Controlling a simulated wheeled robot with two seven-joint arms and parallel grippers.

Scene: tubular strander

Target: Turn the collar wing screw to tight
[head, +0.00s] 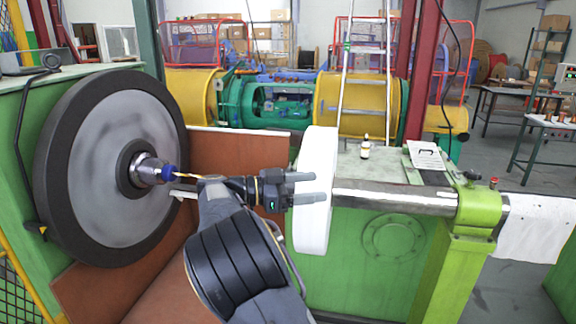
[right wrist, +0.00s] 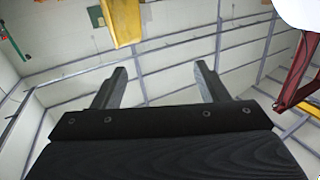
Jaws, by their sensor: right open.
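My right gripper (head: 318,188) points right in the head view, its fingers in front of the white disc (head: 318,150); I cannot tell whether they touch it. In the right wrist view my right gripper (right wrist: 163,76) has its two fingers apart with nothing between them. A dark knob (head: 471,177), which may be the collar wing screw, sits on top of the light green bracket (head: 480,208) around the steel shaft (head: 395,197). It is well to the right of my gripper and too small to show how tight it is. My left gripper is out of view.
A large dark-rimmed reel disc (head: 70,150) stands at left. A small bottle (head: 365,149) and a white sheet (head: 426,155) lie beyond the shaft on the green machine (head: 345,275). A red knob (head: 493,183) is beside the bracket. Open air lies above the shaft.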

